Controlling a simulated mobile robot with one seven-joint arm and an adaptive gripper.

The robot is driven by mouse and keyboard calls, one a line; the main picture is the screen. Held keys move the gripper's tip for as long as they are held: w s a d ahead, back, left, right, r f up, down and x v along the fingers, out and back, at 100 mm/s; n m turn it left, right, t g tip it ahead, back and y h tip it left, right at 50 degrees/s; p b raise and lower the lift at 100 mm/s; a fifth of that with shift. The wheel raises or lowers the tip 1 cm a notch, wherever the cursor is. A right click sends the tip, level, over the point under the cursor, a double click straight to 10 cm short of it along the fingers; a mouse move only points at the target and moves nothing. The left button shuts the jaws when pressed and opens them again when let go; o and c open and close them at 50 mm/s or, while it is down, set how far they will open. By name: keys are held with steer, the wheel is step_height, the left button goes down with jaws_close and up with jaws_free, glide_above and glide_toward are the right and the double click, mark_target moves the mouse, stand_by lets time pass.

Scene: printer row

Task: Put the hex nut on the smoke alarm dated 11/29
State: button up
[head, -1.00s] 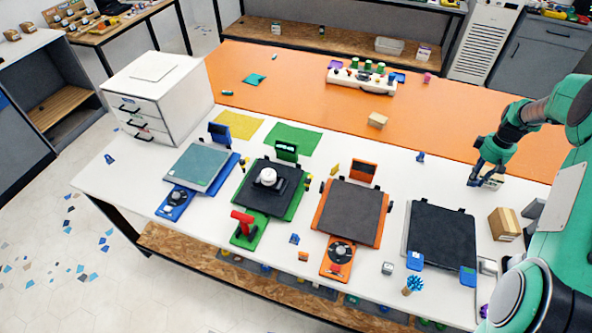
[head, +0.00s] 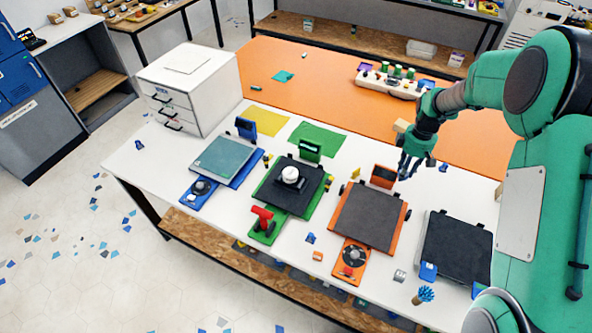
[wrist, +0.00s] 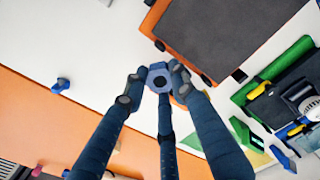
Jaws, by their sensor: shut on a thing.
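My gripper (head: 406,176) is above the white table, near the back right of the orange printer. In the wrist view its fingers (wrist: 158,78) are closed around a blue-grey hex nut (wrist: 160,80) with a dark hole. The nut cannot be made out in the head view. A white round smoke alarm (head: 290,174) rests on the black bed of the green printer, left of my gripper. Part of the alarm (wrist: 311,106) shows at the right edge of the wrist view. No date on it is readable.
The orange printer (head: 365,216) with its upright screen (head: 383,176) lies between my gripper and the green printer (head: 268,199). A blue printer (head: 223,158) is farther left, a black-bedded one (head: 458,247) at right. A cardboard box (head: 401,125) stands behind my gripper.

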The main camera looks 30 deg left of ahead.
steer(key=s+a+r+n+p, duration=0.3)
steer(key=s+a+n, duration=0.5)
steer(key=s+a, duration=1.8)
steer(key=shift+a+r, duration=0.15)
steer(key=shift+a, duration=0.75)
glide_above(290, 171)
steer(key=shift+s+f+b, duration=0.1)
steer(key=shift+f+b, duration=0.2)
steer(key=shift+f, duration=0.45)
steer(key=shift+f, duration=0.1)
steer(key=shift+f, duration=1.65)
